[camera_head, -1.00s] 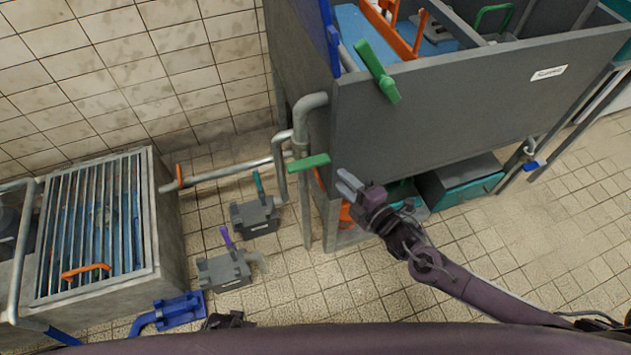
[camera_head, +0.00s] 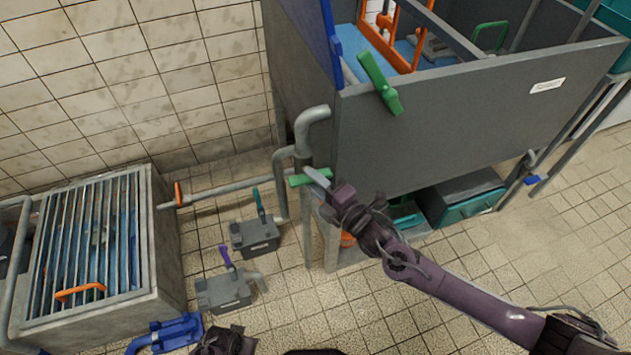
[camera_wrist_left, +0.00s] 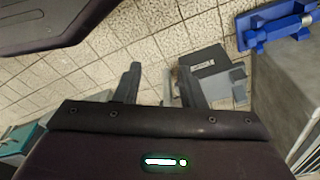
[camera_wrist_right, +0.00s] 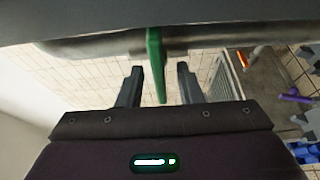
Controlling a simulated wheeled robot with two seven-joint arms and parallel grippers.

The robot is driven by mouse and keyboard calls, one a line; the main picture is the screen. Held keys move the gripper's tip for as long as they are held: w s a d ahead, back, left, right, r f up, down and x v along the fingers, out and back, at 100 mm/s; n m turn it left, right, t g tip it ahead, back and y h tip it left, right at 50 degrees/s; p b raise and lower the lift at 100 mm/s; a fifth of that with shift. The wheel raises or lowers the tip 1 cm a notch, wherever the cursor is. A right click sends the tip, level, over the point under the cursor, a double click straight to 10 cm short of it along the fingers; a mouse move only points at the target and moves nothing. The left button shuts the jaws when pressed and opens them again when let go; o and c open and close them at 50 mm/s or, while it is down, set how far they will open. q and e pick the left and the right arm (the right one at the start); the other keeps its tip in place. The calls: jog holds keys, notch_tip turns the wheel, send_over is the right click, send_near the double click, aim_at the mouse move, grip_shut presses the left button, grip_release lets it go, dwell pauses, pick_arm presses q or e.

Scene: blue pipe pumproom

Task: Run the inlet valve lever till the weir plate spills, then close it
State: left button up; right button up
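A green lever (camera_head: 310,178) sits on the grey vertical pipe at the tank's near-left corner. I cannot read any label that marks it as the inlet valve. My right gripper (camera_head: 320,178) is at this lever. In the right wrist view the green lever (camera_wrist_right: 155,62) hangs down between the two parted fingers (camera_wrist_right: 158,75), with gaps on both sides. My left gripper (camera_wrist_left: 159,72) is open and empty, low over the tiled floor. A second green lever (camera_head: 378,82) leans on the tank's upper rim. I cannot tell which part is the weir plate.
The grey tank (camera_head: 450,125) holds blue water and orange frames. A grated basin (camera_head: 150,290) stands at left. Grey pump boxes with a teal handle (camera_head: 256,236) and a purple handle (camera_head: 222,292) stand on the floor, near a blue fitting (camera_head: 177,332).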

grip_shut()
